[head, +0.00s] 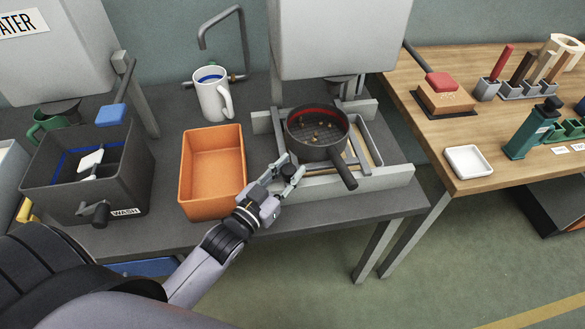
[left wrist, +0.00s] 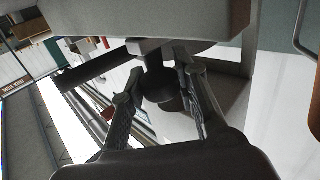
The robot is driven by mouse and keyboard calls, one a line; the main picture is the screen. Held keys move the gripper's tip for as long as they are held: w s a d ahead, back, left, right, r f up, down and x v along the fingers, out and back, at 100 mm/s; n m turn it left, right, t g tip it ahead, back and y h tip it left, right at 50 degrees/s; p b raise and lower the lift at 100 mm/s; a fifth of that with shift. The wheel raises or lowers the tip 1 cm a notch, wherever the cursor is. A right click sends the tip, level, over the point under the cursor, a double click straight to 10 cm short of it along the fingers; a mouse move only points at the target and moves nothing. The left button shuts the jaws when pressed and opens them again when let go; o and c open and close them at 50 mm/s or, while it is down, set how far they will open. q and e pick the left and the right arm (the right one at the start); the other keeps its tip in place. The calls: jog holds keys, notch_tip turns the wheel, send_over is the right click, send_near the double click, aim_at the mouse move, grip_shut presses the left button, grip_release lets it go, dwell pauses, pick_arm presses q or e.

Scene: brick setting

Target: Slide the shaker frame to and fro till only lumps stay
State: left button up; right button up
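The shaker frame (head: 360,152) is a pale grey frame on the dark bench, seated between light rails. A round dark pan (head: 318,153) with a red inner band and a handle toward the front rests on it, with several small brown lumps inside. A dark knob (head: 288,171) stands at the front left of the frame. My left gripper (head: 292,167) is open, its fingers on either side of the knob. In the left wrist view, the knob (left wrist: 164,92) shows between the spread fingers (left wrist: 160,75); I cannot tell whether they touch it. My right gripper is out of view.
An orange bin (head: 212,205) stands left of the frame, with a white mug (head: 213,98) behind it. A dark wash tub (head: 135,185) is farther left. A grey housing (head: 340,35) hangs above the pan.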

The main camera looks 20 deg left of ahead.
pick_arm(q)
jog(key=o, duration=0.5)
jog(key=shift+c, duration=0.2)
jog(key=s+a, duration=0.2)
jog(key=s, duration=1)
jog(key=shift+a, duration=0.15)
jog(key=shift+w, duration=0.1)
